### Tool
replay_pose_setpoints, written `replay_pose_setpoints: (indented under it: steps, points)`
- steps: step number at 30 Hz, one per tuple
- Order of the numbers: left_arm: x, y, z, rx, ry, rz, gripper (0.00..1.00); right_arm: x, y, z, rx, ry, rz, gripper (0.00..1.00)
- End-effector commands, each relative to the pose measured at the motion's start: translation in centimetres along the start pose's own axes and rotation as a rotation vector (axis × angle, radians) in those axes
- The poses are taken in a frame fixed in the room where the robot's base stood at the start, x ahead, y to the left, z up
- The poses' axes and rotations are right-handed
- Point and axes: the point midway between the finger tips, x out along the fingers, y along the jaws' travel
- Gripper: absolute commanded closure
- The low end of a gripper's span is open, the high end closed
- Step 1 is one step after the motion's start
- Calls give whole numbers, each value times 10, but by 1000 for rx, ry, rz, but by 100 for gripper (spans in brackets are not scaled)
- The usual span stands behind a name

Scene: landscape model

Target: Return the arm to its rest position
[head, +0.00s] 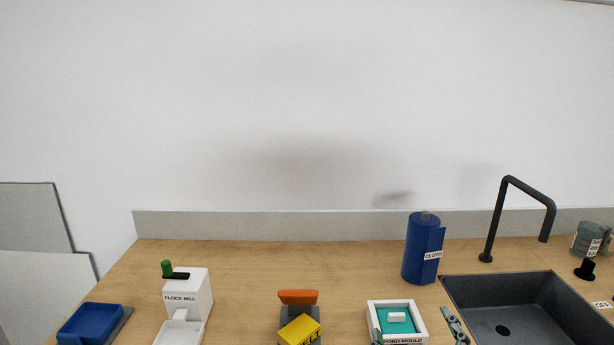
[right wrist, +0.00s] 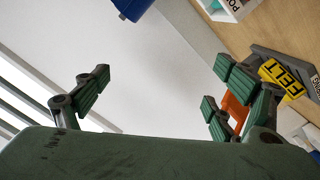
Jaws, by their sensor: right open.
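My right gripper (right wrist: 160,95) is open and empty in the right wrist view, its green-padded fingers wide apart with bare wall and floor showing between them. In the head view, parts of its fingers (head: 455,326) show at the bottom edge, beside the white pond mould (head: 419,318) with its teal inside. The rest of the right arm is below the head view. The pond mould also shows at the top of the right wrist view (right wrist: 238,8), apart from the fingers. My left gripper is not in view.
On the wooden counter (head: 340,262) stand a blue tray (head: 90,322), a white flock mill (head: 188,290), a yellow felt block (head: 299,330) by an orange piece (head: 298,297), and a blue cloth roll (head: 421,250). A dark sink (head: 520,325) with a black tap (head: 497,220) is at right.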

Motion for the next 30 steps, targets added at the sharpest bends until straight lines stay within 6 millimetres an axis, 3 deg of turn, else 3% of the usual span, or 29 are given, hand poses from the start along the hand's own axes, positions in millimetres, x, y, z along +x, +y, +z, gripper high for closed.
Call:
replay_pose_setpoints:
  steps: [1, 3, 6, 9, 15, 20, 30]
  points:
    - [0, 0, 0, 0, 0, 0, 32, -12, -12, 36, 59, -130, -43, 12]
    - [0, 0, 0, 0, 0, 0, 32, -32, -28, 80, 129, -297, -105, 12]
    - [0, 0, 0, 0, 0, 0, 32, -70, -55, 132, 210, -515, -198, 12]
    - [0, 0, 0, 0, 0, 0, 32, -110, -78, 167, 270, -690, -285, 12]
    - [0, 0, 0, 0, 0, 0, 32, -186, -113, 204, 351, -955, -442, 12]
    - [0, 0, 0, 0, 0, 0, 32, -246, -133, 218, 401, -1132, -566, 12]
    - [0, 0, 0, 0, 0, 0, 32, -224, -204, 304, 384, -1166, -582, 12]
